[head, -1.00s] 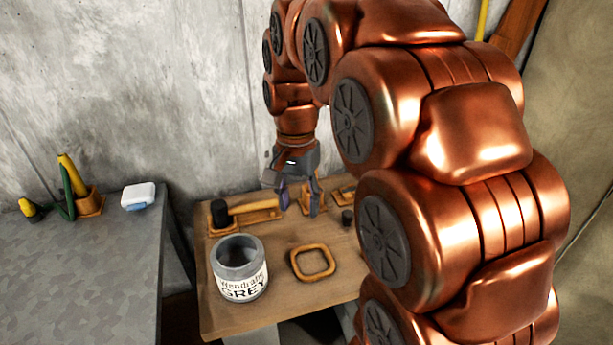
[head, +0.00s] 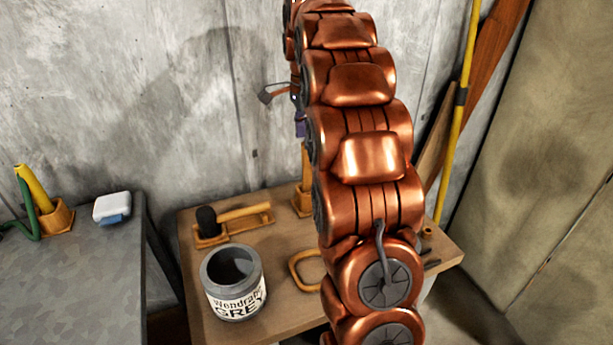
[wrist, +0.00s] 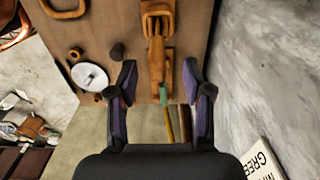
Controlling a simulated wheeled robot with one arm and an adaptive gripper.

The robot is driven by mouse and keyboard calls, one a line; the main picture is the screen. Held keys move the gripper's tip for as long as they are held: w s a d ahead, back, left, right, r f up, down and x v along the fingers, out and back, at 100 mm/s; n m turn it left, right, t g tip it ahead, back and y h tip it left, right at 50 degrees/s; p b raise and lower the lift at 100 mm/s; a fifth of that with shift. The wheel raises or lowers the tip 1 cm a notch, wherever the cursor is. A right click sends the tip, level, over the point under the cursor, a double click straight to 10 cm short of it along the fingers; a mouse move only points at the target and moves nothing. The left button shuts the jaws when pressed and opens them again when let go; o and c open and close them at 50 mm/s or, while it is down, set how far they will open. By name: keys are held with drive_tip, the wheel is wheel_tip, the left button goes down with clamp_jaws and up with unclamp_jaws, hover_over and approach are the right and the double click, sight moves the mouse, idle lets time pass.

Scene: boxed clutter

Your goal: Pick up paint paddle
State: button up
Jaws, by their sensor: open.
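What looks like the paint paddle, a flat wooden stick (head: 305,163), stands upright in a small wooden holder (head: 300,203) at the back of the wooden table. My arm covers part of it in the head view. In the wrist view a wooden piece (wrist: 156,58) at the holder (wrist: 158,12) lies between my fingers in the picture; I cannot tell for sure that it is the paddle. My gripper (wrist: 160,75) is open and empty, pointing down above the table. In the head view it is mostly hidden behind my arm, with one grey finger (head: 272,93) showing.
A black-headed mallet (head: 208,219) rests on a wooden stand. A grey paint can (head: 234,300) and a wooden ring (head: 293,272) are near the table's front. A grey bench (head: 85,285) is at left. A yellow pole (head: 461,120) leans in the right corner. The concrete wall stands close behind.

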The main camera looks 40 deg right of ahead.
sight(307, 165)
drive_tip(key=shift+f, duration=1.1)
drive_tip(key=shift+s+d+f+p, duration=0.15)
drive_tip(key=shift+f+p, duration=0.15)
drive_tip(key=shift+f, duration=1)
drive_tip(key=shift+s+f+p, duration=0.1)
drive_tip(key=shift+f+p, duration=0.2)
drive_tip(key=shift+f, duration=0.95)
clamp_jaws()
